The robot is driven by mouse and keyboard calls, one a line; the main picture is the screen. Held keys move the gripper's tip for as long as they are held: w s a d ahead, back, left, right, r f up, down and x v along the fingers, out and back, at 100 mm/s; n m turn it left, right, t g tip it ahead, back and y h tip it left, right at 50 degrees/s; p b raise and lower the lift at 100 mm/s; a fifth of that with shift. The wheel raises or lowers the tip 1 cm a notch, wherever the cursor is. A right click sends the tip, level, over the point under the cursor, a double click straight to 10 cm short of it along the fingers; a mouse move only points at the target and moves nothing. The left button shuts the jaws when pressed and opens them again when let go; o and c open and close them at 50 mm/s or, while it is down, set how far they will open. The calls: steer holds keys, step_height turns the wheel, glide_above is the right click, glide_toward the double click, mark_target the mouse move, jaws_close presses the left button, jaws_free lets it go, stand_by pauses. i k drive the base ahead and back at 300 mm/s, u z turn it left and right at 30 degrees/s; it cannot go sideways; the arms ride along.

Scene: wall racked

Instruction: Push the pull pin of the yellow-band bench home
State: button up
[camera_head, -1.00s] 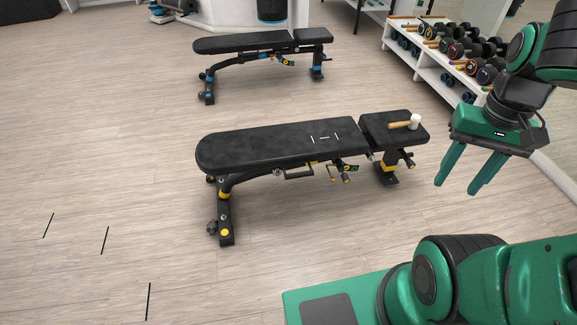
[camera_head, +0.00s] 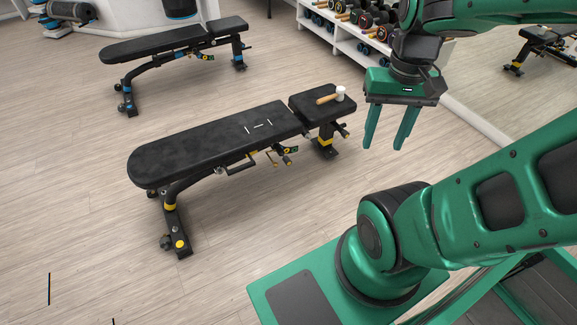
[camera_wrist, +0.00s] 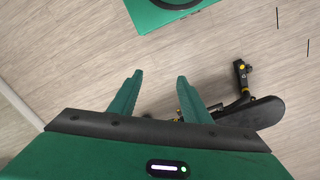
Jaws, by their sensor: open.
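The yellow-band bench (camera_head: 205,148) stands in the middle of the head view, with a black pad, a separate seat pad and yellow bands on its legs. Under the pad, near the seat, is a cluster of small yellow and black parts (camera_head: 284,157); I cannot tell which one is the pull pin. In the wrist view part of the bench (camera_wrist: 262,112) shows at lower right, partly hidden by my gripper. My gripper (camera_head: 384,146) is open and empty, pointing down, to the right of the bench and apart from it. Its fingers also show in the wrist view (camera_wrist: 160,82).
A mallet (camera_head: 330,98) lies on the seat pad. A blue-band bench (camera_head: 172,40) stands behind. A white dumbbell rack (camera_head: 345,42) is at the back, and a mirror (camera_head: 490,80) at right.

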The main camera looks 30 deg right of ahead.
mark_target(287, 161)
steer(key=u, duration=1.75)
steer(key=k, duration=1)
steer(key=z, duration=1.8)
steer(key=i, duration=1)
